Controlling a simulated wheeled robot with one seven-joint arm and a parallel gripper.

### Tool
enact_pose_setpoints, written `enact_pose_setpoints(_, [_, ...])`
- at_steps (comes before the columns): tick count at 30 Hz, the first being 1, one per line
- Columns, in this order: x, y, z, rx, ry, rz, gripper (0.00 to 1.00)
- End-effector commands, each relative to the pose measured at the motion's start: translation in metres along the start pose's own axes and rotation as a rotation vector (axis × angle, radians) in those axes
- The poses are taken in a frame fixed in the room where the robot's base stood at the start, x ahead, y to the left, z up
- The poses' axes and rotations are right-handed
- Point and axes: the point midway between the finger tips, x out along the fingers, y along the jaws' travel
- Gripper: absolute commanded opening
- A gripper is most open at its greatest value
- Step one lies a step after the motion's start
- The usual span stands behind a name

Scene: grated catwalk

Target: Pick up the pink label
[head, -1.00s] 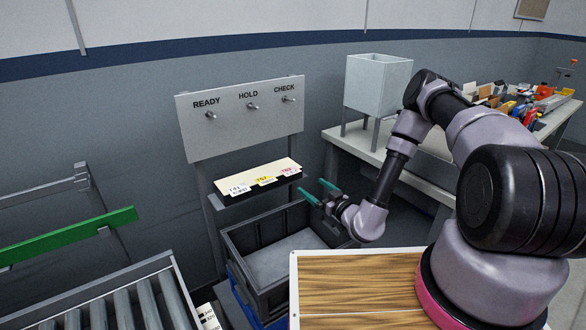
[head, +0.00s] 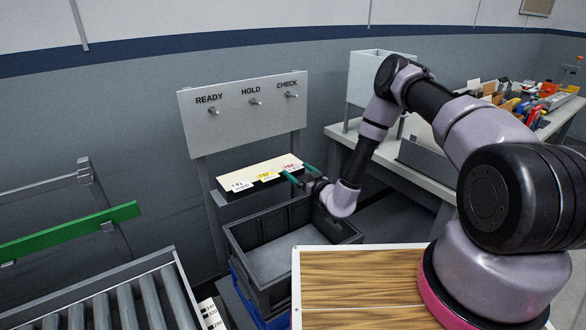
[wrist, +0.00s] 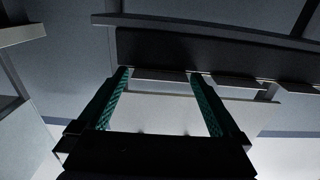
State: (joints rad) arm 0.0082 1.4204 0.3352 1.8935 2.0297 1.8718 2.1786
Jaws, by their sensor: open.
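The pink label (head: 291,166) is at the right end of the front edge of a small shelf (head: 236,172) below the hook board. The yellow label (head: 267,176) and the white label (head: 241,187) are to its left. My gripper (head: 298,173) is open, its green fingers just in front of the pink label. In the wrist view, my gripper (wrist: 160,73) points at the shelf's dark edge (wrist: 210,52). Pale label-like tabs hang along that edge, one between the fingertips; their colours cannot be told there.
A board (head: 243,112) with READY, HOLD and CHECK hooks stands above the shelf. An open dark crate (head: 338,232) is below my gripper. A roller conveyor (head: 108,300) is at lower left, a workbench (head: 425,180) with a grey bin (head: 372,75) at right.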

Motion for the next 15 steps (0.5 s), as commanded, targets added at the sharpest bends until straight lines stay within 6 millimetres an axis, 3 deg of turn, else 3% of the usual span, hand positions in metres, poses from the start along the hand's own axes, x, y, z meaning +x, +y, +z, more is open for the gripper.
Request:
enact_pose_setpoints(4, [-0.0002, 0.0002, 0.0001, 0.000, 0.000, 0.000, 1.00])
enact_pose_setpoints(5, [-0.0002, 0.0002, 0.0001, 0.000, 0.000, 0.000, 0.96])
enact_pose_setpoints(9, [-0.0003, 0.0001, 0.0001, 0.000, 0.000, 0.000, 0.43])
enact_pose_setpoints(10, [-0.0003, 0.0001, 0.0001, 0.000, 0.000, 0.000, 0.35])
enact_pose_setpoints(15, [-0.0005, 0.0001, 0.0001, 0.000, 0.000, 0.000, 0.34])
